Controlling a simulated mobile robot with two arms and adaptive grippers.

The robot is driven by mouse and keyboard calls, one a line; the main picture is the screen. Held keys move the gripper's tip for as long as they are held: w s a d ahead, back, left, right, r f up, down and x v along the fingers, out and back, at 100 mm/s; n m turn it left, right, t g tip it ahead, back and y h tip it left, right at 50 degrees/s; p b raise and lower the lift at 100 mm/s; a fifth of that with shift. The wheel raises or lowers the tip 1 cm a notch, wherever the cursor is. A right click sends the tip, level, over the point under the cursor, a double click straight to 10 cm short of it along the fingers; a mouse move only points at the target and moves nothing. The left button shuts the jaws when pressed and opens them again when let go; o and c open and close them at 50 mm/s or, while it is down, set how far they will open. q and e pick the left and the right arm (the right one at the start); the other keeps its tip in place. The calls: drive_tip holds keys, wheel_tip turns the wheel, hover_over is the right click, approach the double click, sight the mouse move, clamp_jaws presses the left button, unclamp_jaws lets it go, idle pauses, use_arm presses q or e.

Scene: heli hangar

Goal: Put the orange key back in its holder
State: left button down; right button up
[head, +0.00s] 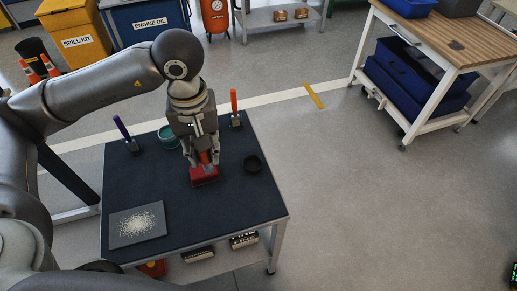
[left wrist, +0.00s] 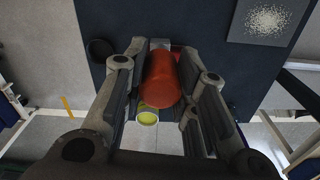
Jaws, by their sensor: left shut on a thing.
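My left gripper (head: 203,165) is over the middle of the dark table, pointing down, shut on an orange-red cylindrical handle that I take as the key (head: 206,157). In the left wrist view the handle (left wrist: 164,78) lies between the fingers, its rounded end towards the camera. A red block (head: 204,178) is directly under the fingertips. Whether the key's lower end is in or touching it is hidden. Another orange upright stick (head: 234,100) stands in a small grey holder (head: 236,120) behind and to the right. My right gripper is not in view.
A purple stick (head: 121,127) stands in a holder at the table's left. A teal bowl (head: 168,140), a black round dish (head: 253,164) and a grey mat with pale grains (head: 120,230) are also on the table (head: 240,205). Its front right is clear.

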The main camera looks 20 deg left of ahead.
use_arm(q)
drive_tip(key=w+d+f+p, duration=0.1)
drive_tip(key=w+d+f, duration=0.1)
drive_tip(key=w+f, duration=0.2)
drive_tip(key=w+d+f+p, duration=0.2)
drive_tip(key=w+f, duration=0.1)
drive_tip(key=f, duration=0.1)
drive_tip(key=w+d+f+p, duration=0.1)
drive_tip(key=w+d+f, duration=0.2)
drive_tip(key=w+f, duration=0.1)
drive_tip(key=shift+w, duration=0.35)
drive_tip(key=shift+f, duration=0.35)
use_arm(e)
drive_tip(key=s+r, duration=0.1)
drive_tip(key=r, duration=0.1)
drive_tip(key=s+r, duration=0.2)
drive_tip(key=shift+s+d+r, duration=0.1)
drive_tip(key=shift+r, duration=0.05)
use_arm(q)
drive_tip(key=c, duration=1.2)
unclamp_jaws()
drive_tip(key=shift+o, duration=0.2)
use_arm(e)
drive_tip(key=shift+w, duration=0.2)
use_arm(q)
wheel_tip(320, 180, up, 12)
drive_tip(key=b, duration=0.1)
drive_tip(key=shift+b, duration=0.3)
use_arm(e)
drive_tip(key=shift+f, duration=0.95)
